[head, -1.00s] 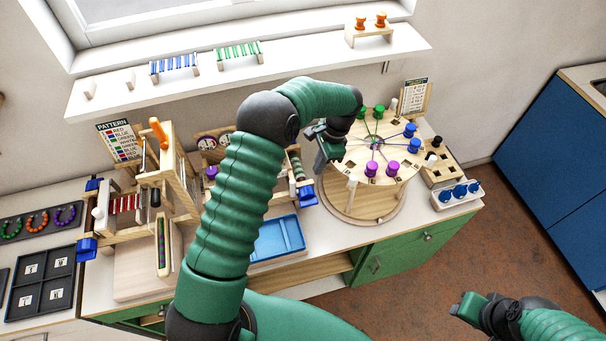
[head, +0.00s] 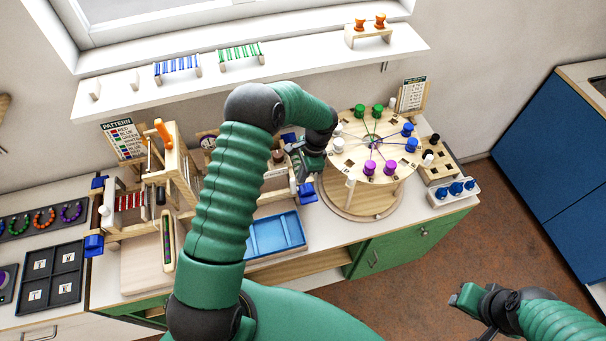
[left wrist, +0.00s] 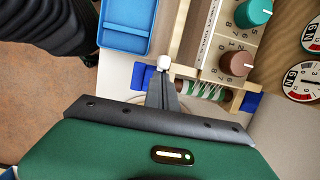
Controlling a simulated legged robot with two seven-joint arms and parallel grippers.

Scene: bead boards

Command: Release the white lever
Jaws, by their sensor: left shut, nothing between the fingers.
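A white knob, seemingly the white lever's tip (left wrist: 163,62), shows in the left wrist view beside the blue tray's corner, just past my left fingertips (left wrist: 164,78). The fingers are shut with nothing between them; whether they touch the knob I cannot tell. In the head view my left gripper (head: 306,168) is over the right end of the middle wooden frame, left of the round wheel table (head: 376,150). The gripper and arm hide the knob there. My right gripper (head: 468,298) hangs at the lower right, away from the bench; its jaw state is unclear.
The blue tray (head: 276,238) lies in front of the middle frame. Brown (left wrist: 235,62) and teal (left wrist: 253,12) knobs and dials (left wrist: 300,82) stand close by the left fingers. A wooden loom frame (head: 160,185) stands at left, a peg block (head: 440,165) at right.

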